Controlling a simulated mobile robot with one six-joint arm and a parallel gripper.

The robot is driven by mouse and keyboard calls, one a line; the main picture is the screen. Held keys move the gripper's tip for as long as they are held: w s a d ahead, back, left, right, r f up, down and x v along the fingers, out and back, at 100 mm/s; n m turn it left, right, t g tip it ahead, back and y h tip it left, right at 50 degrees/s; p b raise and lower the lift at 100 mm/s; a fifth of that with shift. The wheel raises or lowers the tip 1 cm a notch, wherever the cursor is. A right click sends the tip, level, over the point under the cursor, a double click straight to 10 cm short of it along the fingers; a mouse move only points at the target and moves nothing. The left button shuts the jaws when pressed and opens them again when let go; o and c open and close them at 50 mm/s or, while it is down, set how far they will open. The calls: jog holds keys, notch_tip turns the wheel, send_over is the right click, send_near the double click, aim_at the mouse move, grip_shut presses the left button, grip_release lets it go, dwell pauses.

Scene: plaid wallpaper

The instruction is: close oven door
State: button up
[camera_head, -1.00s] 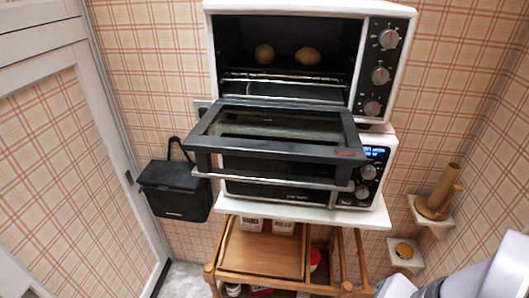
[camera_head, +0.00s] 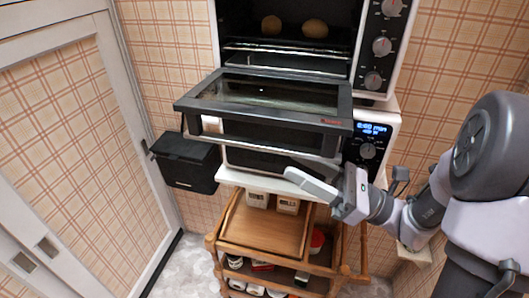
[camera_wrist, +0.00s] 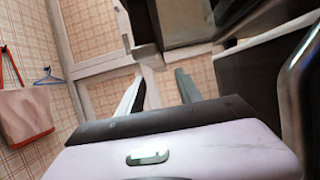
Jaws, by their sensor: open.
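The upper oven (camera_head: 385,50) is white with a dark cavity and knobs at its right. Its black-framed glass door (camera_head: 190,102) is swung down and sticks out toward me, roughly level. Two round bread-like pieces (camera_head: 271,26) sit inside. My gripper (camera_head: 292,167) is open and empty, below the door's front right part as seen in the head view. I cannot tell whether it touches the door. In the wrist view, both fingers (camera_wrist: 160,78) are spread with nothing between them. A dark panel edge (camera_wrist: 290,80) shows at the right there, probably the oven door.
A second appliance with a blue display (camera_head: 374,129) stands below the oven. A wooden cart (camera_head: 270,240) holds jars lower down. A black box (camera_head: 186,163) hangs at the left, by a white door (camera_head: 60,130). A bag (camera_wrist: 24,115) hangs in the wrist view.

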aim_at(266, 149)
jog(key=p+x, duration=0.1)
jog(key=x, duration=0.6)
jog(key=shift+a+r, duration=0.15)
jog(key=shift+a, duration=0.1)
grip_shut()
dwell(1.0)
